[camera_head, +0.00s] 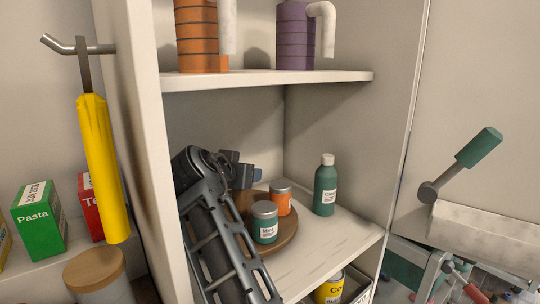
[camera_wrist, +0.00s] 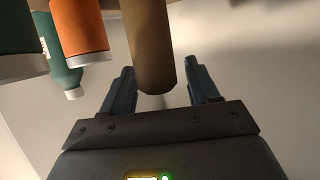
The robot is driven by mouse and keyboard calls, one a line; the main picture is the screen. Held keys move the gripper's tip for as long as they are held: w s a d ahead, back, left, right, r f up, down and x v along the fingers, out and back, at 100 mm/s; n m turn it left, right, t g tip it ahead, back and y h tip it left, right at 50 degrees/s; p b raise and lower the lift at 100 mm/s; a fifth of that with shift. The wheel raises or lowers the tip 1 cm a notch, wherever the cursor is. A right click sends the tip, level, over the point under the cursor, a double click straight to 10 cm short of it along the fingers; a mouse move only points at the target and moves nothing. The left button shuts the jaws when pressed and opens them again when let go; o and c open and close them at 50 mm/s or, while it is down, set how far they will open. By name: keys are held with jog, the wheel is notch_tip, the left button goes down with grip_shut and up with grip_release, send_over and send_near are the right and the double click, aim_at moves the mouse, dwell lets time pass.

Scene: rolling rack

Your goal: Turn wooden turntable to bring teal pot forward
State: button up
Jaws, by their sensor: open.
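The round wooden turntable (camera_head: 285,243) sits on the middle shelf, its left part hidden by my arm. The teal pot (camera_head: 264,222) with a grey lid stands near its front edge, with an orange pot (camera_head: 281,198) just behind it. In the wrist view, which is upside down, the teal pot (camera_wrist: 18,30) and orange pot (camera_wrist: 80,28) show at upper left. A brown upright post (camera_wrist: 150,45) stands between the fingers of my gripper (camera_wrist: 158,75), which is open with a gap on each side. In the head view my gripper (camera_head: 250,175) is behind the pots, partly hidden by my arm.
A green bottle (camera_head: 325,188) stands right of the turntable. The shelf's left side panel (camera_head: 140,150) is close to my arm. The upper shelf (camera_head: 270,79) holds orange and purple containers. A yellow can (camera_head: 329,289) stands below. Bare shelf lies at front right.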

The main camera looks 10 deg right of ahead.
jog(key=s+d+r, duration=0.4)
jog(key=d+r, duration=0.5)
jog(key=d, duration=0.2)
jog(key=shift+r+b, duration=0.35)
jog(key=shift+s, duration=0.1)
